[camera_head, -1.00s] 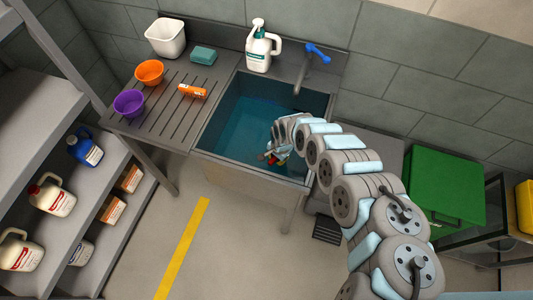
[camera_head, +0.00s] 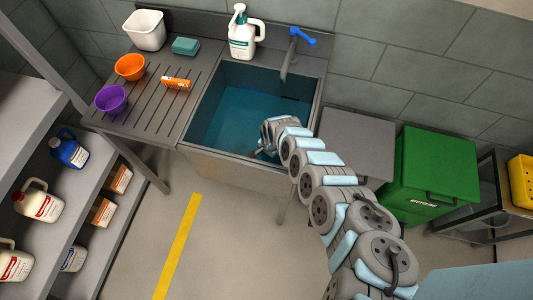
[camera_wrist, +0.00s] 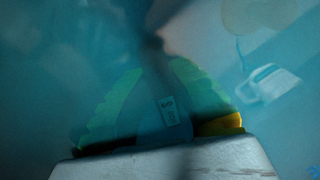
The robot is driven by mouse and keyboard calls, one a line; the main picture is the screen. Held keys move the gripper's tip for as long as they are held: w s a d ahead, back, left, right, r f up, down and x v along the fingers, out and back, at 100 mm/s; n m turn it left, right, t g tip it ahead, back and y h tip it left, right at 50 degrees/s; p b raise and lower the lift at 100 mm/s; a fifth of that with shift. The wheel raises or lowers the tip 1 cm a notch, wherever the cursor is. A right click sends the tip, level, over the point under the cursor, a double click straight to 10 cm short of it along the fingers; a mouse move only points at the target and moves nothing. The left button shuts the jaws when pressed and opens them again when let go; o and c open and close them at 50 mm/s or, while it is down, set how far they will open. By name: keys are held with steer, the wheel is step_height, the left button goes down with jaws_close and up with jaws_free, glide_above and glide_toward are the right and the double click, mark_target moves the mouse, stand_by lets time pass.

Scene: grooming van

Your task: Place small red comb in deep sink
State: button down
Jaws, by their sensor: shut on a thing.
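The deep sink (camera_head: 232,170) is a grey metal basin in the middle of the head view, with blue water in it. My gripper (camera_head: 262,151) is low at the sink's front right, inside the front rim. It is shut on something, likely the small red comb. The comb cannot be made out now; the wrist hides that spot in the head view. The wrist view is dim and blue, with jagged green shapes, an orange-yellow patch, a small label and a pale bar across the bottom.
A white pump jug (camera_head: 242,38) and a blue-handled tap (camera_head: 298,40) stand behind the sink. The drainboard (camera_head: 150,120) at left holds an orange bowl (camera_head: 130,67), a purple bowl (camera_head: 111,99) and an orange item (camera_head: 176,83). A green bin (camera_head: 432,170) stands at right.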

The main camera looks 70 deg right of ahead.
steer(key=shift+f+b, duration=1.1)
steer(key=shift+f, duration=0.5)
steer(key=shift+f, duration=0.1)
steer(key=shift+f, duration=0.15)
steer(key=c, duration=1.1)
jaws_free()
